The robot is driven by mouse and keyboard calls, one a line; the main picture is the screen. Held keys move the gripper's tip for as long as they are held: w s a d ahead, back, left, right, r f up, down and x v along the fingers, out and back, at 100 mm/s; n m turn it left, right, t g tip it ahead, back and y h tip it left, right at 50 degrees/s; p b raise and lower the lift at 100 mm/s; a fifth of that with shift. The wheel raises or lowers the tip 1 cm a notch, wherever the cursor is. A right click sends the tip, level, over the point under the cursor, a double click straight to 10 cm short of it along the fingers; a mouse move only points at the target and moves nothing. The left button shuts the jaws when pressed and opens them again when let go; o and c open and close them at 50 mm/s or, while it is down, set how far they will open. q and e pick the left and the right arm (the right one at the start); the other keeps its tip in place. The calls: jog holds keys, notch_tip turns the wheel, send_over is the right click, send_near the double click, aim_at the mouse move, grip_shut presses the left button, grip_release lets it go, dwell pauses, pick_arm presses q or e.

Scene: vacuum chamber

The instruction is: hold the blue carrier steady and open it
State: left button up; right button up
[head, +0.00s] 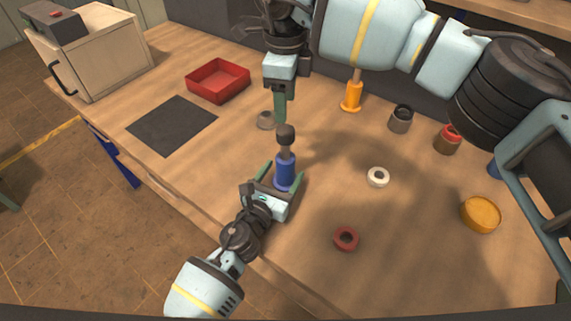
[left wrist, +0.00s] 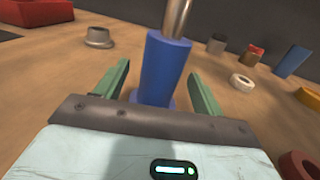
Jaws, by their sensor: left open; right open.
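The blue carrier (head: 285,173) stands upright on the table, with a metal shaft and a dark cap (head: 285,133) on top. In the left wrist view the blue carrier (left wrist: 162,66) stands between the fingers, and its upper end is out of the picture. My left gripper (head: 279,176) is open around the carrier's lower body, with a visible gap at each finger. My right gripper (head: 280,108) is open above and behind the cap, pointing down. Its fingers overlap in the head view, and it appears empty.
A dark mat (head: 172,124), red tray (head: 218,81) and box-shaped unit (head: 98,50) are on the left. An orange stand (head: 352,95), dark cup (head: 401,118), white ring (head: 378,177), red ring (head: 346,239) and orange dish (head: 480,214) are right.

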aim_at(288, 165)
pick_arm(q)
jog(key=shift+x, duration=1.9)
jog(key=shift+d, duration=0.1)
grip_shut()
pick_arm(e)
jog(key=m, duration=0.4)
jog(key=shift+m, duration=0.3)
jog(key=m, duration=1.5)
jog(key=shift+m, duration=0.4)
jog(key=m, duration=0.6)
jog(key=shift+m, duration=0.4)
